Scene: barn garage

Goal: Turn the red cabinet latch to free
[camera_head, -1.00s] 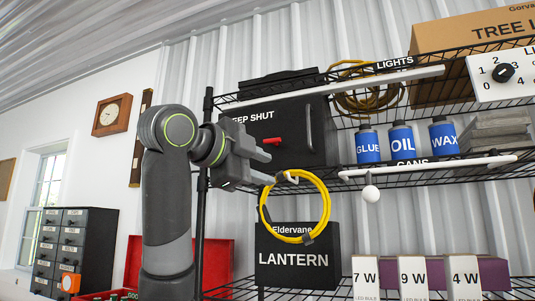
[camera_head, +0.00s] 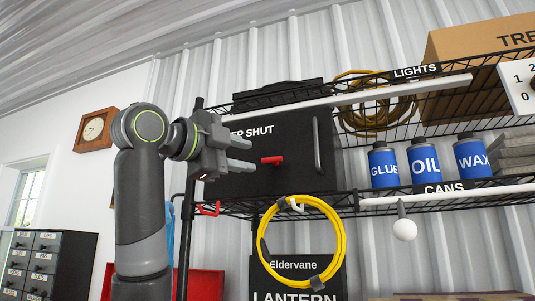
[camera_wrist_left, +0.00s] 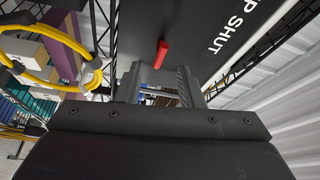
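The black cabinet (camera_head: 240,182) sits on the wire shelf, its front marked with white lettering ending in "SHUT". Its red latch (camera_head: 271,160) sticks out from the front and lies roughly level in the head view. My left gripper (camera_head: 252,156) is open and empty, just left of the latch at about its height, with its fingers pointing right. In the left wrist view the red latch (camera_wrist_left: 161,54) shows just beyond the gap between the open fingers (camera_wrist_left: 160,73), apart from them. My right gripper is in neither view.
A yellow cable coil (camera_head: 340,240) hangs from a hook below the cabinet, in front of the lantern box (camera_head: 335,285). A vertical handle (camera_head: 318,145) is right of the latch. A shelf post (camera_head: 190,200) and a red hook (camera_head: 208,208) are below the gripper. Blue bottles (camera_head: 425,165) stand at right.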

